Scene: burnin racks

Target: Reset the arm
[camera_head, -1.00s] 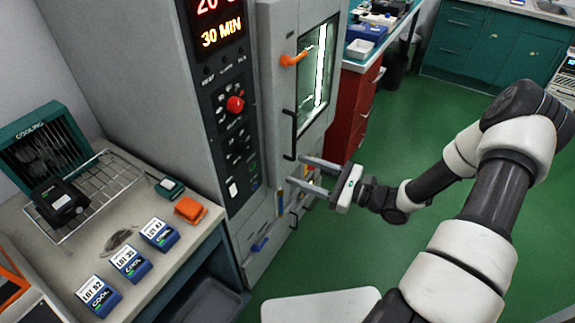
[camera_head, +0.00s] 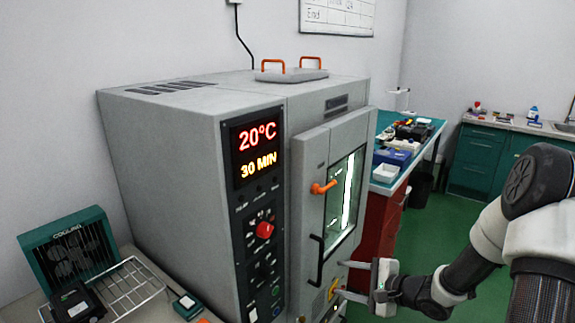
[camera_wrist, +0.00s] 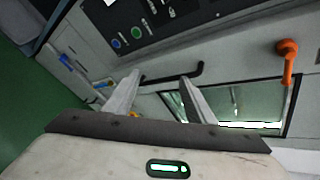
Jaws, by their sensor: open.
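My gripper (camera_head: 343,279) is at the lower right of the head view, in front of the oven's door. Its two fingers are apart with nothing between them. In the wrist view my gripper (camera_wrist: 155,92) also shows open, its fingers pointing at the oven front near the black door handle (camera_wrist: 170,77). I cannot tell whether a finger touches the handle. My arm reaches in from the right edge.
The grey oven (camera_head: 185,150) shows 20°C and 30 MIN, and its windowed door (camera_head: 312,165) looks shut. A cooling fan (camera_head: 68,250) and wire rack (camera_head: 135,290) stand at lower left. A workbench (camera_head: 425,150) is behind; green floor is clear at right.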

